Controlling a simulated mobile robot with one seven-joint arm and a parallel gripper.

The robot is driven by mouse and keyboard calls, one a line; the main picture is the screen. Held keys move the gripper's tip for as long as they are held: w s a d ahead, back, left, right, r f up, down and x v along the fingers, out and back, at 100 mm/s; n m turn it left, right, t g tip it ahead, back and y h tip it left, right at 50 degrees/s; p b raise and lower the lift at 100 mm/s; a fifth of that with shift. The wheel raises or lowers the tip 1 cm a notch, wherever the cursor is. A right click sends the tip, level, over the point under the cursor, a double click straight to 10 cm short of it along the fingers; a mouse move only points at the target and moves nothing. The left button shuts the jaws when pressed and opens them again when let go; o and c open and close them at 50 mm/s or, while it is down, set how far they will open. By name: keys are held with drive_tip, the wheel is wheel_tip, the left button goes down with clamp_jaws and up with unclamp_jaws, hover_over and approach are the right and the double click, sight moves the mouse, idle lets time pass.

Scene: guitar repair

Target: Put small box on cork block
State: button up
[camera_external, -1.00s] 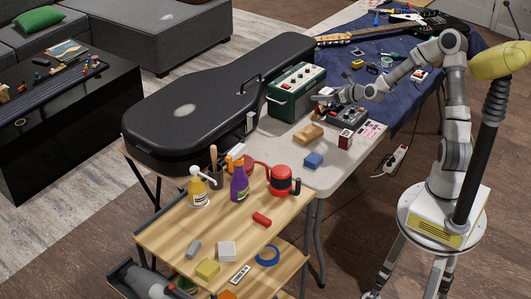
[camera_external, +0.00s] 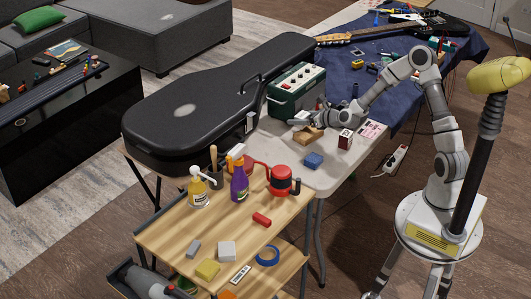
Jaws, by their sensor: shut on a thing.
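The cork block (camera_external: 306,137) is a tan block lying flat on the pale table, in front of the green amplifier. My gripper (camera_external: 302,123) is just above and behind it, seen from the side. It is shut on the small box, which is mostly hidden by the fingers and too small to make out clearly. I cannot tell whether the box touches the cork block.
A blue block (camera_external: 313,160) and a dark red and white box (camera_external: 345,138) stand near the cork block. The green amplifier (camera_external: 296,88) and black guitar case (camera_external: 215,98) lie behind.

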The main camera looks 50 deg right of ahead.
drive_tip(key=shift+f, duration=0.55)
drive_tip(key=shift+f, duration=0.2)
drive_tip(key=o, duration=1.4)
drive_tip(key=shift+r, duration=0.1)
drive_tip(key=shift+r, duration=0.2)
drive_tip(key=p+v, duration=0.3)
drive_tip(key=v, duration=0.9)
